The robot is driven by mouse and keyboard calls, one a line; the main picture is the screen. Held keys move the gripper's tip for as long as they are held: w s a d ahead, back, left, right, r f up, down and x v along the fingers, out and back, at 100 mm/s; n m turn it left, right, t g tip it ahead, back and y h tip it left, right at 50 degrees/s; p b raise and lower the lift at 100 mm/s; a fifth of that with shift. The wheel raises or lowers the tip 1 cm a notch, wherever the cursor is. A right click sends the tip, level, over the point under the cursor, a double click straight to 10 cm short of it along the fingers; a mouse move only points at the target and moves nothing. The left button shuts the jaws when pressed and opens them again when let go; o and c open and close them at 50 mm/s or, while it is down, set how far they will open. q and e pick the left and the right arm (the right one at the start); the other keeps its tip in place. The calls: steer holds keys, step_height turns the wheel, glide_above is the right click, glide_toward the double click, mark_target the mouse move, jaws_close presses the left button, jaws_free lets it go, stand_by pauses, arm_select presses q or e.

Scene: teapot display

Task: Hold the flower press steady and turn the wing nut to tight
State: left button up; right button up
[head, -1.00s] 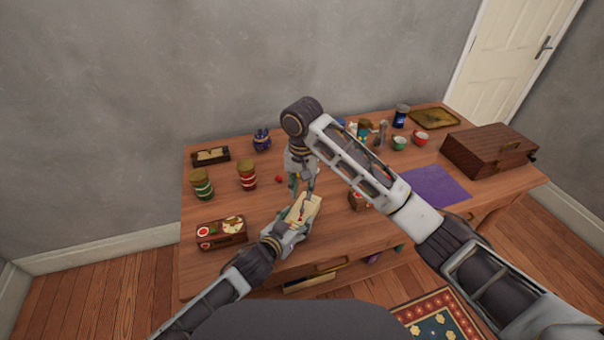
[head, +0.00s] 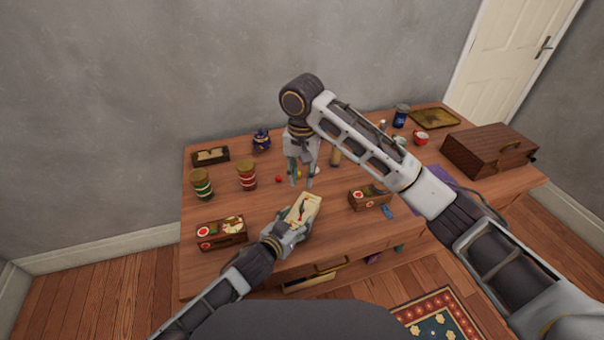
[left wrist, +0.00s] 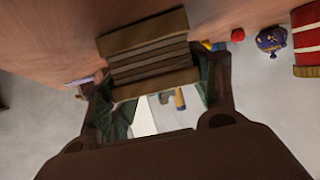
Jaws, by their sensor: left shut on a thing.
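The flower press (head: 306,205) is a pale wooden block with a small dark and reddish mark on its top; the wing nut is too small to make out clearly. My left gripper (head: 293,228) is shut on the press near the table's front. In the left wrist view the layered edge of the press (left wrist: 150,60) shows between the green fingers. My right gripper (head: 301,184) points down just above and behind the press, apart from it. Its two fingers are spread, with nothing between them.
A patterned box (head: 221,233) stands left of the press, and another (head: 369,198) right of it. Two striped jars (head: 247,176) and a small red ball (head: 278,179) are behind. A dark wooden case (head: 489,150) fills the right end.

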arm_select(q)
steer(key=shift+r, duration=0.1)
steer(key=o, duration=1.3)
steer(key=shift+s, duration=0.15)
steer(key=shift+v, duration=5.85)
steer(key=shift+a, duration=0.1)
steer(key=shift+s+a, duration=0.1)
